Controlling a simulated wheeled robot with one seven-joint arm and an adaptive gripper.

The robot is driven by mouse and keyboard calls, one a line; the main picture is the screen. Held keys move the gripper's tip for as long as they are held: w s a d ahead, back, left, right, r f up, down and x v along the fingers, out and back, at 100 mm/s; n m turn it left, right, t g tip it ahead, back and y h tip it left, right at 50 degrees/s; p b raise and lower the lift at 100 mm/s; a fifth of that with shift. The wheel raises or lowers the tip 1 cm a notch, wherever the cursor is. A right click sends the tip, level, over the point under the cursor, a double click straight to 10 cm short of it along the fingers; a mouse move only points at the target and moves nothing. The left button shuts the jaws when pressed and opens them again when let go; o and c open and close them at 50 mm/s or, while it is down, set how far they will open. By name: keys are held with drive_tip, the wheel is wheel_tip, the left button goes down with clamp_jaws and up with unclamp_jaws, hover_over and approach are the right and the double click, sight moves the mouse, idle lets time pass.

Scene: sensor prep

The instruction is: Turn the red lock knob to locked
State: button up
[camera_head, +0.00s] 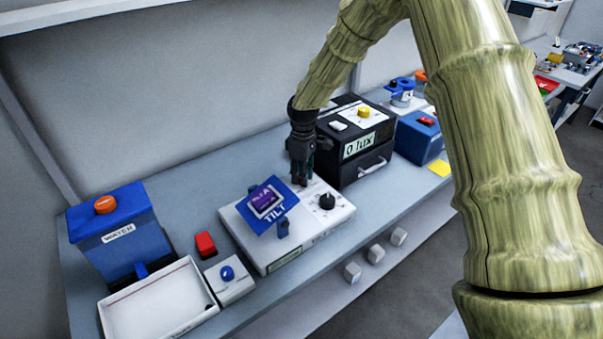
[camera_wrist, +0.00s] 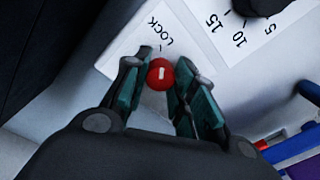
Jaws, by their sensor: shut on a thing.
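The red lock knob (camera_wrist: 161,74) shows in the wrist view between the fingers of my gripper (camera_wrist: 160,80). It is a small round knob with a short white mark on top, beside the printed word LOCK. My gripper is shut on it. In the head view my gripper (camera_head: 301,178) points down at the back of the white tilt unit (camera_head: 262,250), and the knob is hidden there by the fingers. The unit carries a tilted blue plate (camera_head: 277,218) marked TILT and a black dial (camera_head: 327,201).
A black lux box (camera_head: 337,150) stands close behind and right of my gripper. A blue water box (camera_head: 120,240), white tray (camera_head: 160,303) and red block (camera_head: 205,244) are at left. A blue box (camera_head: 418,138) is at right.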

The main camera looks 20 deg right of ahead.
drive_tip(key=shift+d+n, duration=0.1)
drive_tip(key=shift+n, duration=0.4)
drive_tip(key=o, duration=1.1)
drive_tip(key=shift+c, duration=0.2)
wheel_tip(320, 180, up, 12)
drive_tip(key=shift+w+d, duration=0.15)
